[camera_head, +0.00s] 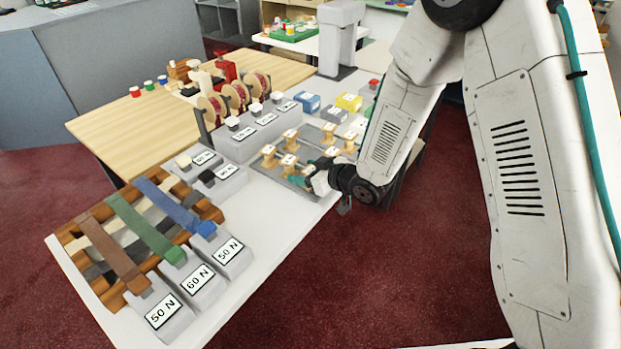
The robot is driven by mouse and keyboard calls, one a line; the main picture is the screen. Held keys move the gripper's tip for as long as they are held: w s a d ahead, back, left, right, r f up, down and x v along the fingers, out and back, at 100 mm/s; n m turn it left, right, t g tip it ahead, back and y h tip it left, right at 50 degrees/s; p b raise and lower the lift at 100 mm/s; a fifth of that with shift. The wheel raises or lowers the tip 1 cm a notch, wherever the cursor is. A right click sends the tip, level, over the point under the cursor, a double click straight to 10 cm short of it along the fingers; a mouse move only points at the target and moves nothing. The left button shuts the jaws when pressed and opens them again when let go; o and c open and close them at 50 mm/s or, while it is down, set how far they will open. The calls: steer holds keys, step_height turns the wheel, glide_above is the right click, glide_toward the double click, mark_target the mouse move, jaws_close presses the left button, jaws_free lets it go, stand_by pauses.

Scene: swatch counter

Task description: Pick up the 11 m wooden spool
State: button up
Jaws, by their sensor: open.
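Several small wooden spools (289,161) stand upright in a grey tray on the white counter. Some have pale squares on top, too small to read, so I cannot tell which one is the 11 m spool. More of them show farther back, such as one spool (328,132) near the tray's far side. The grey tray (311,146) is partly hidden by my arm. My gripper (303,182) is open at the tray's near right edge, close to the nearest spools. My own wrist hides part of the tray there.
Grey blocks labelled 50 N and 60 N (199,284) hold coloured straps at the front left. Reels (235,97) stand behind labelled grey blocks (256,134). Blue and yellow boxes (348,102) lie beyond the tray. A wooden table (120,130) adjoins behind.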

steer(key=c, duration=1.1)
